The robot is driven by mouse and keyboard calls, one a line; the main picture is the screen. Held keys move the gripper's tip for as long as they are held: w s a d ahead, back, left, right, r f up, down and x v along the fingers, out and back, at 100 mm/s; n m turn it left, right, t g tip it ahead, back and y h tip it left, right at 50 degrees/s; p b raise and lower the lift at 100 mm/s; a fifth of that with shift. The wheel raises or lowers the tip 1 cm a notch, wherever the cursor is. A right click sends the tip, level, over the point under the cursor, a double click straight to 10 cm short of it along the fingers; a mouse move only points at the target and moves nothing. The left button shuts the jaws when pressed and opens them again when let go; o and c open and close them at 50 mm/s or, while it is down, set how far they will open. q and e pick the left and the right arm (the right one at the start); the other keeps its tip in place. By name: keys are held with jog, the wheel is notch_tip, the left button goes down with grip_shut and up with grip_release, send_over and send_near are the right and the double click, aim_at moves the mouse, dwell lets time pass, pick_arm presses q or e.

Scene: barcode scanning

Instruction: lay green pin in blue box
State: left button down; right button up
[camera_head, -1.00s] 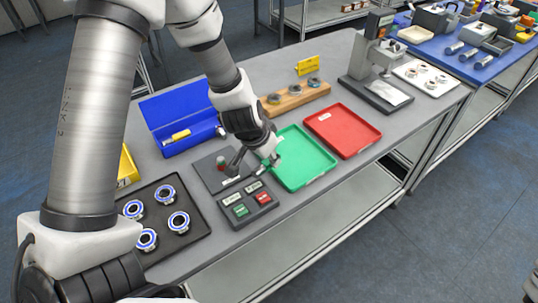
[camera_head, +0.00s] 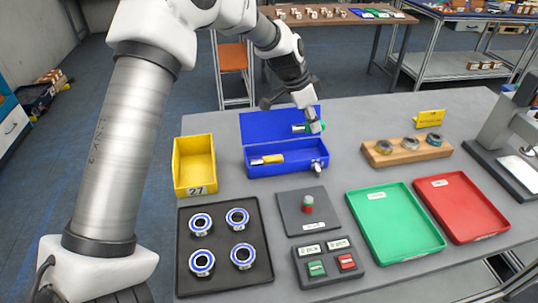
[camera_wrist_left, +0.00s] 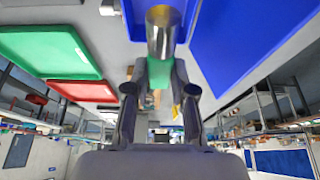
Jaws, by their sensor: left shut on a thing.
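My left gripper (camera_head: 313,122) is shut on the green pin (camera_head: 300,128) and holds it above the blue box (camera_head: 289,174), in front of its raised lid. In the left wrist view the pin shows a silver cylinder end (camera_wrist_left: 162,35) and a green part (camera_wrist_left: 159,73) between the fingers (camera_wrist_left: 160,85). The blue box is open. A yellow-and-silver pin (camera_head: 267,160) lies in it, and a silver piece (camera_head: 317,167) is at its right end. My right gripper is not in view.
A yellow bin (camera_head: 194,165) stands left of the box. A dark plate with a red-and-green post (camera_head: 307,204), a black tray of bearings (camera_head: 222,262), a button panel (camera_head: 328,263), a green tray (camera_head: 395,223) and a red tray (camera_head: 461,208) lie in front and right.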

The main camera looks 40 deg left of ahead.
pick_arm(q)
notch_tip(320, 180, down, 9)
jog(key=shift+s+f+p, duration=0.15)
jog(key=shift+p, duration=0.6)
jog(key=shift+d+f, duration=0.1)
jog(key=shift+f+b, duration=0.25)
jog(key=shift+b, duration=0.25)
jog(key=c, duration=1)
grip_release()
jog(key=shift+r, duration=0.15)
